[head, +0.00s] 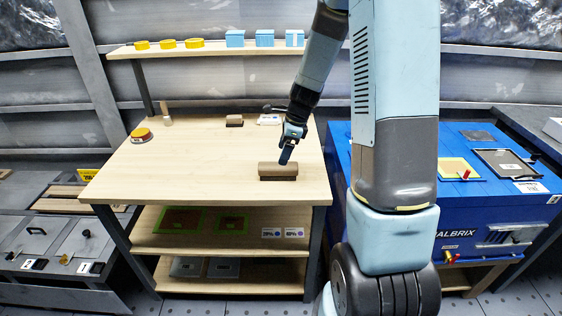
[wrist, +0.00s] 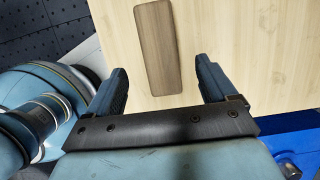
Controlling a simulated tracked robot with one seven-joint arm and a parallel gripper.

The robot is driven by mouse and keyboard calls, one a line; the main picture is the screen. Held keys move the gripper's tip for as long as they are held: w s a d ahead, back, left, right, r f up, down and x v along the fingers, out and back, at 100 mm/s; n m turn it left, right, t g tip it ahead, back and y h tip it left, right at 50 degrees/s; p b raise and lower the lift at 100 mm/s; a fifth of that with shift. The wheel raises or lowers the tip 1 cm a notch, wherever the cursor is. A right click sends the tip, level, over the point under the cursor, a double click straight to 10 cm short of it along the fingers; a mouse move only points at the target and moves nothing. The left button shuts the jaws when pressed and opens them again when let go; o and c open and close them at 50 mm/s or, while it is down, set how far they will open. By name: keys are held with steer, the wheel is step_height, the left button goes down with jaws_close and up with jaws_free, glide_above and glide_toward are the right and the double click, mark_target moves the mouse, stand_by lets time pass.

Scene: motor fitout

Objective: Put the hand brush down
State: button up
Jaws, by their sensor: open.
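The hand brush (head: 278,167), a brown block with darker bristles beneath, rests on the wooden workbench (head: 200,185) near its right front. In the wrist view the hand brush (wrist: 157,46) is a long brown bar lying flat on the pale top. My gripper (head: 286,160) is above the brush in the head view. In the wrist view my gripper (wrist: 164,80) has its two fingers wide apart, with the near end of the brush showing between them. No finger visibly touches it, and the exact height gap cannot be told.
An orange round item (head: 141,135), a small upright brush (head: 166,116) and a brown block (head: 234,121) stand farther back on the bench. A shelf (head: 215,50) above carries yellow rings and blue boxes. A blue cabinet (head: 400,215) stands at right. The bench's left front is clear.

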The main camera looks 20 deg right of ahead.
steer(key=v, duration=0.3)
steer(key=shift+r, duration=0.1)
steer(key=s+a+r+n+t+h, duration=0.2)
steer(key=s+a+r+n, duration=0.1)
steer(key=s+r+n, duration=1.1)
steer(key=s+r+n+t, duration=0.1)
steer(key=s+r+n, duration=0.2)
steer(key=s, duration=0.3)
steer(key=s+r+n+t+h, duration=0.1)
steer(key=s+r+n, duration=0.3)
steer(key=s, duration=0.3)
steer(key=shift+s+d+r+n+t, duration=0.15)
steer(key=shift+d+r+n+t, duration=0.15)
steer(key=shift+r, duration=0.5)
